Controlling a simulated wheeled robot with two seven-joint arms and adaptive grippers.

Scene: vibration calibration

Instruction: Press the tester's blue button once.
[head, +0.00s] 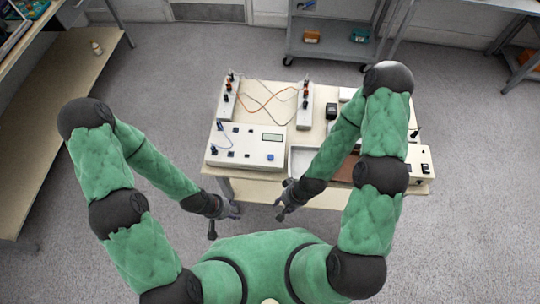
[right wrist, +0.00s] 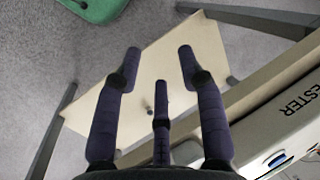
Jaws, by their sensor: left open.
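My left gripper (head: 235,211) is open and empty, in front of the table's left part. My right gripper (head: 283,213) hangs before the table's front edge; its fingers (right wrist: 160,64) are spread and empty, apart from the tester.
The table (head: 268,108) also holds two white terminal strips (head: 228,100) (head: 304,108) joined by wires. A white-edged tray (head: 299,160) stands right of the tester, partly behind my right arm. A grey cart (head: 335,42) is at the back.

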